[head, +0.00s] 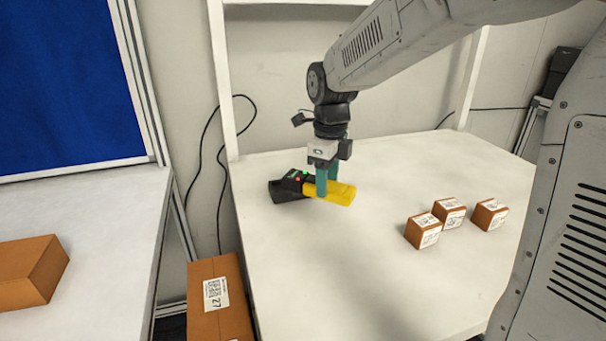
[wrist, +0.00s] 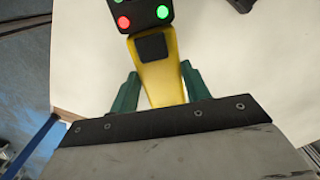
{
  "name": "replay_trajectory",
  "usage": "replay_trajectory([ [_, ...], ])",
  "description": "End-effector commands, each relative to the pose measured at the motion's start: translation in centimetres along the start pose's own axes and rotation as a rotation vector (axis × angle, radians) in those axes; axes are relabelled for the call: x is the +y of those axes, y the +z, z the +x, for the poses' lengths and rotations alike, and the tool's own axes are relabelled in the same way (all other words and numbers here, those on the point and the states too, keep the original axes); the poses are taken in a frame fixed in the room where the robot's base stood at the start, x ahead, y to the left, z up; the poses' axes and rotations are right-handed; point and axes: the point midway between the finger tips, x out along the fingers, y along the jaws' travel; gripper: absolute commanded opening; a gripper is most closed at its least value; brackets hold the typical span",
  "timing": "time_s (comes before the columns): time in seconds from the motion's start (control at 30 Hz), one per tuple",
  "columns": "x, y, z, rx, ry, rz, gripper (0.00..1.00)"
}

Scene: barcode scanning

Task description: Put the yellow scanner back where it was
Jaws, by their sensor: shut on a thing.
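The yellow scanner (head: 341,193) with its black head is at the far left part of the white table (head: 300,265) in the head view. My gripper (head: 328,188) points down with its green fingers on either side of the yellow handle, shut on it. In the wrist view the yellow handle (wrist: 160,78) runs between the two green fingers (wrist: 158,92), and the black head with red and green lights is at the top. Whether the scanner touches the table or hangs just above it I cannot tell.
Three small brown boxes with labels (head: 449,213) stand on the table to the right. A large labelled carton (head: 219,300) is on the left below the table edge. Another brown box (head: 30,270) lies on the separate left table. The table's front middle is clear.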

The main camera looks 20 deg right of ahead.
Motion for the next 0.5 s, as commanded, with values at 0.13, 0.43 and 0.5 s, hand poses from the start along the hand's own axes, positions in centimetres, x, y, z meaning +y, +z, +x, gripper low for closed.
replay_trajectory([
  [0.13,-2.7,2.3,0.5,0.001,0.001,-0.001,0.17],
  [0.43,-8.9,7.3,1.2,0.0,0.0,-0.001,0.17],
  [0.5,-10.1,8.2,1.4,0.001,0.0,-0.001,0.17],
])
